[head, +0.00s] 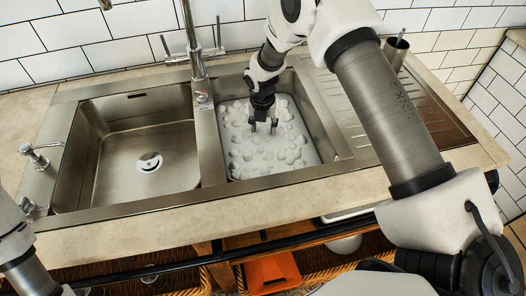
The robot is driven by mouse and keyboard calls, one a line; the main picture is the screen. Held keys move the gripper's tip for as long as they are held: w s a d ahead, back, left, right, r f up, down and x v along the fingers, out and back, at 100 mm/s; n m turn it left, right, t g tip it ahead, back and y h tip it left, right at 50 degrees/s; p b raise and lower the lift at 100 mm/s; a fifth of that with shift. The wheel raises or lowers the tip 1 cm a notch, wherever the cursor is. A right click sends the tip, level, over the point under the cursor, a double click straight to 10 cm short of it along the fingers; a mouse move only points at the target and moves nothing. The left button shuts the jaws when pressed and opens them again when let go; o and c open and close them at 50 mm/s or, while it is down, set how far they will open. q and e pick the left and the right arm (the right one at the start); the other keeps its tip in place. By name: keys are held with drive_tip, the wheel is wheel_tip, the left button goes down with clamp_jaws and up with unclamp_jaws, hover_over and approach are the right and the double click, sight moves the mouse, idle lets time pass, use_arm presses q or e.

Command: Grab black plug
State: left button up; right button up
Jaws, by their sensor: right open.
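My right gripper (263,126) points down into the right sink basin (316,128), with its fingers apart at the white suds (266,153) that fill it. I cannot tell whether the fingertips touch the suds. I see no black plug; the suds hide the floor of this basin. The left basin (120,170) is empty and shows a round metal drain (149,162) with a small dark centre. Part of my left arm shows at the lower left edge, and its gripper is out of view.
A tall metal tap (197,62) stands behind the divider between the basins. A small dispenser spout (38,157) is at the left. A ribbed drainboard (432,125) and a metal cup (396,52) lie right. An orange object (272,271) shows below the counter.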

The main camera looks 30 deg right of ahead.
sight(263, 137)
drive_tip(key=f, duration=0.2)
drive_tip(key=f+p, duration=0.1)
drive_tip(key=f, duration=0.1)
drive_tip(key=w+f, duration=0.1)
drive_tip(key=f, duration=0.1)
drive_tip(key=shift+d+f, duration=0.3)
drive_tip(key=shift+r, duration=0.1)
clamp_jaws()
